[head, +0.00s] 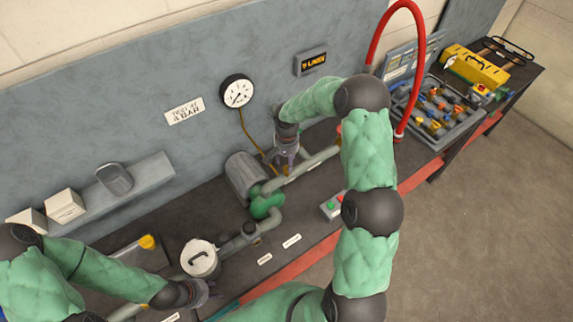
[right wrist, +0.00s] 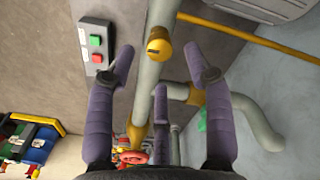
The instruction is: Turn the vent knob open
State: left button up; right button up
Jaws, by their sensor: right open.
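A yellow knob (right wrist: 158,48) with a dark slot across its face sits on a grey pipe (right wrist: 152,85) in the right wrist view. It looks like the vent knob, but I see no label on it. My right gripper (right wrist: 158,72) is open and empty, with its purple fingers spread around the pipe and apart from the knob. In the head view my right gripper (head: 286,157) points down over the pipework beside the grey motor (head: 247,178), and the knob is hidden there. My left gripper (head: 203,291) is at the lower left by the white lidded pot (head: 199,257); its fingers are unclear.
A button box (right wrist: 96,46) with red and green buttons stands beside the pipe. A red valve wheel (right wrist: 133,157) shows below it. A gauge (head: 237,91) hangs on the wall. A red hose (head: 418,40) arches near a tray of parts (head: 408,124). The floor at right is clear.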

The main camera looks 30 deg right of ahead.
aim_at(287, 167)
jog(key=shift+f, duration=1.85)
jog(key=shift+s, duration=0.1)
grip_shut()
